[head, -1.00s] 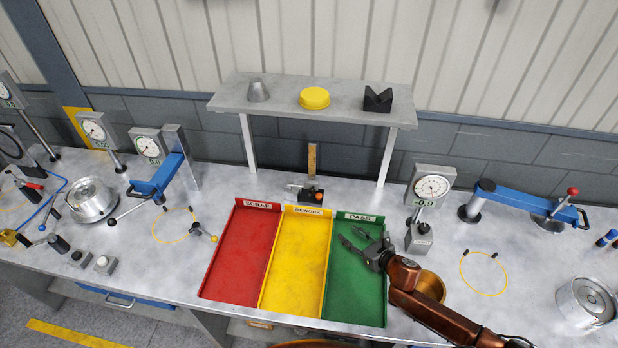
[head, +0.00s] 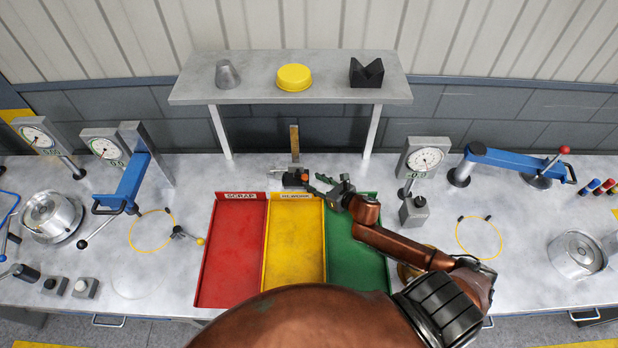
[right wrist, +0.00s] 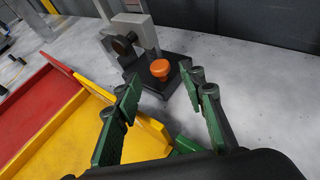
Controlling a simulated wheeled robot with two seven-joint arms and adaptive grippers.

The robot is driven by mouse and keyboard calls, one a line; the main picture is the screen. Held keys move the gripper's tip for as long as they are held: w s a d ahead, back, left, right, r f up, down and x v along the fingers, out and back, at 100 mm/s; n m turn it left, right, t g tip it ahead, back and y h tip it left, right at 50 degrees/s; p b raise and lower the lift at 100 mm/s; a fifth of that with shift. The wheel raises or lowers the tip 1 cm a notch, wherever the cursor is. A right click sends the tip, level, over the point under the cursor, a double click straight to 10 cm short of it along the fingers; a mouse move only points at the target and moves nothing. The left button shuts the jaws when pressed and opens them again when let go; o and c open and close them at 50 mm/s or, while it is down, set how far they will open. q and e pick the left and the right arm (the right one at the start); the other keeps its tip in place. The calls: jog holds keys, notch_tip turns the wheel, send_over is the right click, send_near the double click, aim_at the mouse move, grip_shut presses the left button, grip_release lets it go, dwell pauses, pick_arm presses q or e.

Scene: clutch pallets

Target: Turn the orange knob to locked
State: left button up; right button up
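The orange knob (right wrist: 160,69) sits on a small dark fixture base (right wrist: 150,85) in the right wrist view. In the head view the knob (head: 304,177) is small, on the bench behind the yellow tray, under the shelf. My right gripper (right wrist: 159,108) is open and empty, its green-padded fingers spread toward the knob with a gap between. In the head view the right gripper (head: 321,188) is just right of the knob, above the back of the trays. I cannot read the knob's lock position. My left gripper does not show.
Red (head: 229,250), yellow (head: 294,240) and green (head: 345,255) trays lie in front of the fixture. A grey shelf (head: 290,92) stands over it on two legs. A dial gauge stand (head: 413,211) is close to the right of my right arm.

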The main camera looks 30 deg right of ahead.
aim_at(306, 178)
jog(key=shift+x, duration=1.9)
jog(key=shift+c, duration=0.5)
grip_shut()
